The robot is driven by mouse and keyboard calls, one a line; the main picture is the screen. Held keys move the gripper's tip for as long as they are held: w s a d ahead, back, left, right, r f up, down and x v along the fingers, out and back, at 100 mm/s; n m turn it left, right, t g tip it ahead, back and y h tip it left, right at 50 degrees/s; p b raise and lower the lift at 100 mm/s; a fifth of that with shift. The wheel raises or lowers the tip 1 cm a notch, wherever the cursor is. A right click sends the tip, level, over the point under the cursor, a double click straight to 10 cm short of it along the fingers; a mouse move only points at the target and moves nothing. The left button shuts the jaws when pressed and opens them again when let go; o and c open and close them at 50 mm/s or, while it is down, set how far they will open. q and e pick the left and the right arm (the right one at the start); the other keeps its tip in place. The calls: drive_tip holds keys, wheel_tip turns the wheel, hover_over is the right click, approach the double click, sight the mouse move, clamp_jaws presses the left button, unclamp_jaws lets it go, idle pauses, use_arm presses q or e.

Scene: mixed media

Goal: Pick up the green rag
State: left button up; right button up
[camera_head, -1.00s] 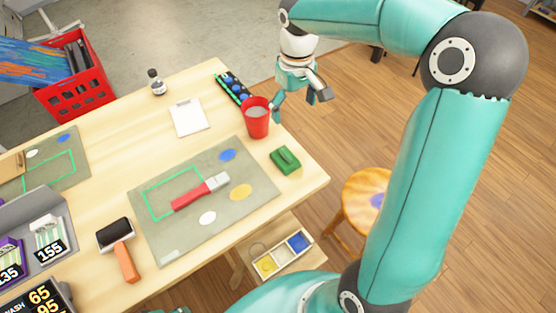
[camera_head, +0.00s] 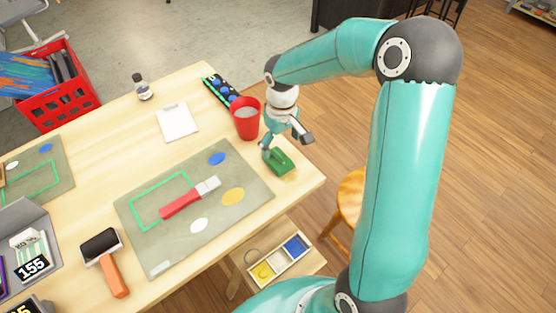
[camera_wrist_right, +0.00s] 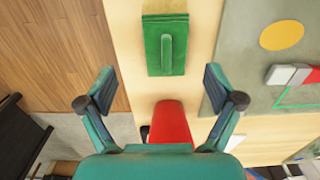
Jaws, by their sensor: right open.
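The green rag (camera_head: 281,162) lies on the table near its right edge, beside the grey mat. In the right wrist view the rag (camera_wrist_right: 151,58) is a flat green rectangle with a raised ridge along its middle, ahead of the fingertips. My right gripper (camera_head: 288,146) is just above and behind the rag in the head view. In the right wrist view its two fingers (camera_wrist_right: 160,88) are spread wide with nothing between them at the tips. My left gripper is not in view.
A red cup (camera_head: 246,122) stands close to the left of my right gripper. The wooden table (camera_head: 303,185) ends just right of the rag. A stool (camera_head: 349,200) stands beyond that edge.

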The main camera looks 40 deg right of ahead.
sight(280, 157)
drive_tip(key=shift+s+a+f+p, duration=0.1)
drive_tip(key=shift+a+f, duration=0.05)
drive_tip(key=shift+f, duration=0.8)
drive_tip(key=shift+s+a+f+p, duration=0.1)
drive_tip(key=shift+a+f, duration=0.05)
drive_tip(key=shift+f, duration=0.85)
drive_tip(key=shift+a+f+p, duration=0.1)
drive_tip(key=shift+a+f, duration=0.05)
drive_tip(key=shift+f, duration=0.8)
drive_tip(key=shift+c, duration=0.2)
drive_tip(key=c, duration=1)
